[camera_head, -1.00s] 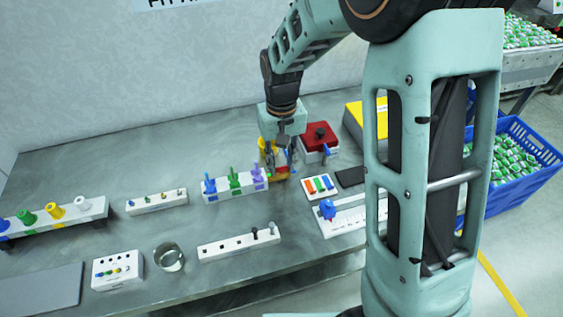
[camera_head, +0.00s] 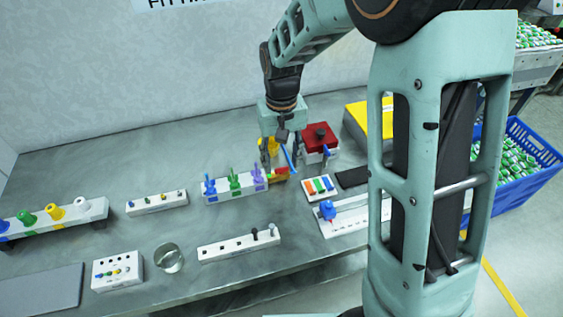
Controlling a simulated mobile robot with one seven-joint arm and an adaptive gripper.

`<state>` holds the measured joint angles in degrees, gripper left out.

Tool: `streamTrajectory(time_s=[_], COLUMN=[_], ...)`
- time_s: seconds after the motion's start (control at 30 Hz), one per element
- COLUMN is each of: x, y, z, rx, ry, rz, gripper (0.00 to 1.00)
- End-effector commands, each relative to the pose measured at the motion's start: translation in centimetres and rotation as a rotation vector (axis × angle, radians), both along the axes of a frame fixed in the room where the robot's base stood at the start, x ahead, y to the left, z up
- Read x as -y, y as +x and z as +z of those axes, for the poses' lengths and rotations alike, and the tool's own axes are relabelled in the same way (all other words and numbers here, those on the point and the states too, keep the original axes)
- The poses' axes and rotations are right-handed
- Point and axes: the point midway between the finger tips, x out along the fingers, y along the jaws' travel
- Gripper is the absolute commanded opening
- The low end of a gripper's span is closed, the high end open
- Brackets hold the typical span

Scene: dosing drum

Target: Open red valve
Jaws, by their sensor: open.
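A red block with a black knob on top (camera_head: 320,136) sits on a white base on the table, just right of my gripper. My gripper (camera_head: 281,156) points down with its fingers apart, above a low unit with small red and yellow parts (camera_head: 279,173). A slanted blue bar (camera_head: 289,158) shows between the fingers; I cannot tell whether they touch it. A yellow part (camera_head: 269,146) is partly hidden behind the gripper. The frames do not settle which red part is the valve.
A white rack with blue, green and purple fittings (camera_head: 235,184) stands close on the left. A tray with coloured strips (camera_head: 320,187) and a blue-topped fixture (camera_head: 327,209) lie in front on the right. A glass beaker (camera_head: 169,258) stands near the front edge.

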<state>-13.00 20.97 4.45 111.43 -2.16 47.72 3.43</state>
Motion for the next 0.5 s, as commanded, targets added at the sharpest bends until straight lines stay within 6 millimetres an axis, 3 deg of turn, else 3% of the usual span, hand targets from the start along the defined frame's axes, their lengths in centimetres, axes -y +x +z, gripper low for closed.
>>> streamTrajectory(time_s=[0.3,0.5], x=[0.0,0.0], y=[0.1,0.1], z=[6.8,9.7], rx=[0.007,0.004], ry=[0.002,0.002], rz=[-0.001,-0.001], gripper=[0.43,0.43])
